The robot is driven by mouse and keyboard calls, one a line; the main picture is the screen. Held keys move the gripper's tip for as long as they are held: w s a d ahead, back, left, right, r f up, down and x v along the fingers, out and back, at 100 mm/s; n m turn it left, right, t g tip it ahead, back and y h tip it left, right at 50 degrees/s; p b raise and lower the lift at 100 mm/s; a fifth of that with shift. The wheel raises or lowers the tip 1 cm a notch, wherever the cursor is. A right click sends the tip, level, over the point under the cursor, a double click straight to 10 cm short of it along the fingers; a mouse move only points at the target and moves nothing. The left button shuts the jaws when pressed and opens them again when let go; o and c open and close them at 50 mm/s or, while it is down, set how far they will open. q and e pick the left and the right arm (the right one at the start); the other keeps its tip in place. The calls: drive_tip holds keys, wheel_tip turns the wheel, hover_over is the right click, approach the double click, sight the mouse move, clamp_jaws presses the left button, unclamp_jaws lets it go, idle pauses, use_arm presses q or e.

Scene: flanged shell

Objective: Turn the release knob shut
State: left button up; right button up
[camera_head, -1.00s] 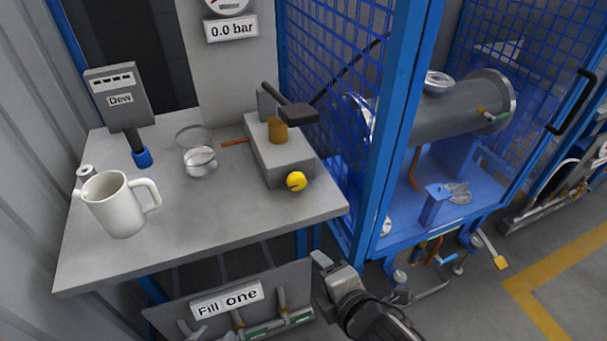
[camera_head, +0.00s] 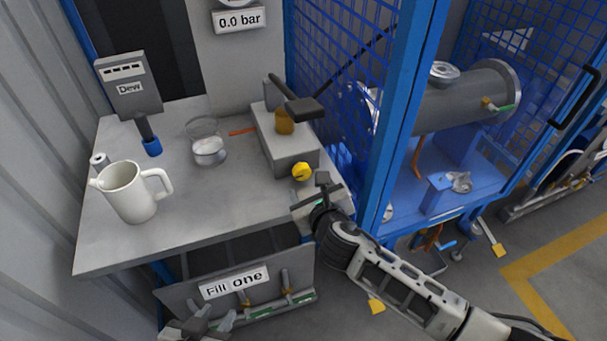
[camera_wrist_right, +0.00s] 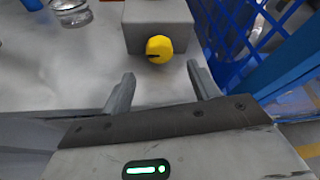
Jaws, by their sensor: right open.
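The yellow release knob (camera_head: 301,171) sits on the front face of a grey block (camera_head: 290,155) on the bench. In the right wrist view the round knob (camera_wrist_right: 160,48) shows a dark mark at its lower left. My right gripper (camera_head: 310,188) is just in front of the knob. Its jaws (camera_wrist_right: 160,76) are open and empty, with the knob ahead between the lines of the two fingers and apart from them. My left gripper (camera_head: 216,316) is low at the bottom edge, below the bench, with its fingers apart and nothing seen between them.
A white mug (camera_head: 130,192), a glass beaker (camera_head: 208,145) and a "Dew" meter (camera_head: 130,88) stand on the bench (camera_head: 215,215). A black-handled lever (camera_head: 300,108) is above the block. A blue mesh cage (camera_head: 335,60) stands close on the right. A "Fill one" panel (camera_head: 190,300) is below.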

sight(303, 175)
drive_tip(key=x, duration=0.7)
drive_tip(key=shift+w+a+f+b, duration=0.1)
drive_tip(key=shift+w+f+b, duration=0.05)
drive_tip(key=shift+w+b, duration=0.2)
drive_tip(key=c, duration=1)
